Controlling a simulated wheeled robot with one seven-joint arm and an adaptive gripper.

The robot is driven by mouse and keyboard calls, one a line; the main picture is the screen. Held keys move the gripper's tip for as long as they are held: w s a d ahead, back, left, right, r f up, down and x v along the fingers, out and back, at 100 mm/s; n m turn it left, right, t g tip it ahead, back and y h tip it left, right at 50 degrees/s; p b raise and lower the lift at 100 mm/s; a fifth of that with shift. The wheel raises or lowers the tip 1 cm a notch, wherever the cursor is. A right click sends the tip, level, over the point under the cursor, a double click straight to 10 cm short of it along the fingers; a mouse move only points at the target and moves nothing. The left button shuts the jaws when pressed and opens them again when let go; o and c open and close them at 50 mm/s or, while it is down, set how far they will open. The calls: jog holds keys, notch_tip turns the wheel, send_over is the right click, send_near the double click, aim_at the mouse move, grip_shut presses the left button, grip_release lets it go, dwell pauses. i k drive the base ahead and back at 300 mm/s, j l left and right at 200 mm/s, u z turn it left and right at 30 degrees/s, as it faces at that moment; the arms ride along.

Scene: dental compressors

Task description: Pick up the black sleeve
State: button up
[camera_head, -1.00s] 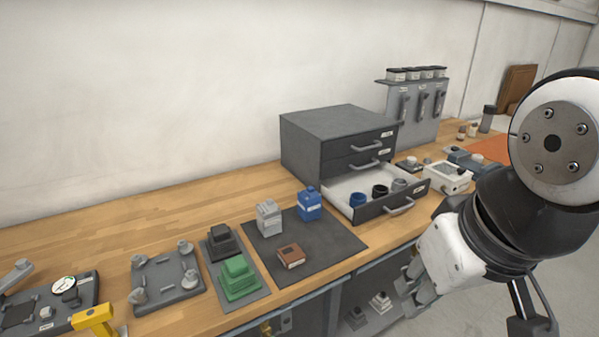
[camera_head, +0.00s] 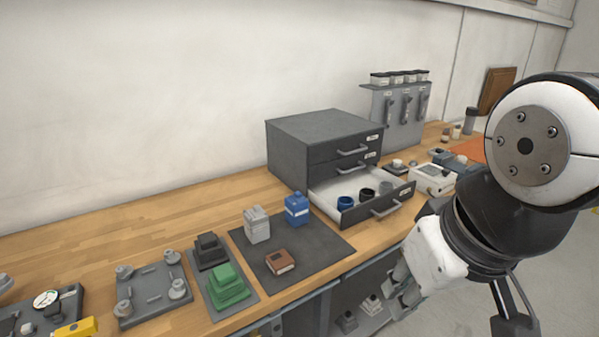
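The black sleeve (camera_head: 367,194) is a short dark ring in the open bottom drawer (camera_head: 325,189) of a grey cabinet. It stands between a blue sleeve (camera_head: 345,202) on its left and a grey sleeve (camera_head: 385,187) on its right. My gripper (camera_head: 397,292) hangs at the lower right, in front of the bench edge and lower in the picture than the drawer. It is well apart from the sleeve. Its grey fingers are small and partly merge with the shelf behind, so their opening is unclear.
The drawer front and its handle (camera_head: 386,208) stick out toward my arm. A dark mat (camera_head: 312,243) left of the drawer holds grey and blue bottles and a brown box. A white box (camera_head: 433,179) stands right of the drawer. A tool rack (camera_head: 398,115) stands behind.

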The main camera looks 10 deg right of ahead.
aim_at(366, 193)
jog(key=u, duration=2)
jog(key=z, duration=2.05)
jog(key=i+l+z, duration=0.1)
jog(key=z, duration=0.3)
jog(key=i+l, duration=0.2)
jog(key=i, duration=0.2)
jog(key=i+l, duration=0.15)
jog(key=i, duration=0.25)
jog(key=i+l, duration=0.2)
jog(key=i, duration=0.25)
